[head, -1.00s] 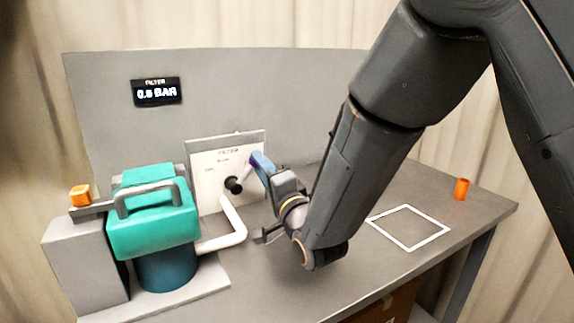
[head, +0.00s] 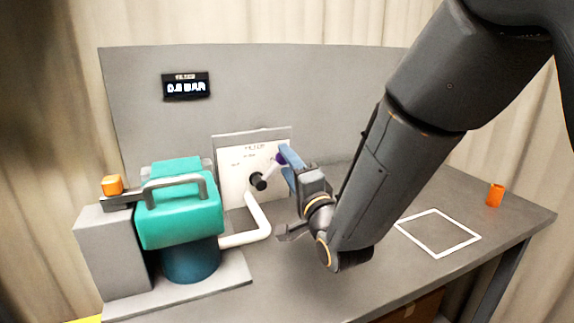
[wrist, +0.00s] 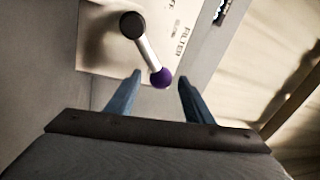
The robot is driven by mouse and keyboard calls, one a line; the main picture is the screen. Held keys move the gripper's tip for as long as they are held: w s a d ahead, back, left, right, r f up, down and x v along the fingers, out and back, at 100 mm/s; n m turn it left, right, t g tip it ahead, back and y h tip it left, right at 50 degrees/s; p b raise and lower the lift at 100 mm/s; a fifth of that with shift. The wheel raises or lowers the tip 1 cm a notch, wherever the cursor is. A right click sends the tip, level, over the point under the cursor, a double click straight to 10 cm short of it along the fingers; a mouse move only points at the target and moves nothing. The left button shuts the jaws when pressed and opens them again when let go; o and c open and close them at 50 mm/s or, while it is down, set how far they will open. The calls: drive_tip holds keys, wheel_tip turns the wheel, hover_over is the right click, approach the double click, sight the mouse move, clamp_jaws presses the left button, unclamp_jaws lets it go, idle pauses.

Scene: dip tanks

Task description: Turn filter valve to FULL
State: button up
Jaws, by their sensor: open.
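The filter valve is a lever on a white panel (head: 232,190) labelled FILTER. It has a black hub (head: 258,181), a pale rod and a purple knob (wrist: 161,78). In the head view the lever points up and to the right from its hub, and my gripper partly hides the knob. My gripper (head: 284,163) has blue fingers. In the wrist view my gripper (wrist: 160,84) is open, with the purple knob between the fingertips and a gap on each side. The panel's smaller position marks are too small to read.
A teal pump (head: 180,218) with a grey handle stands left of the panel. A white pipe (head: 259,222) curves in front of it. A display (head: 186,87) reads about 0.8 BAR. A white square outline (head: 438,250) and an orange cylinder (head: 495,194) are on the right of the bench.

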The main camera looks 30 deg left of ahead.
drive_tip(key=shift+s+d, duration=0.1)
drive_tip(key=b+v, duration=0.1)
drive_tip(key=v, duration=0.6)
drive_tip(key=shift+d, duration=0.25)
drive_tip(key=shift+s, duration=0.15)
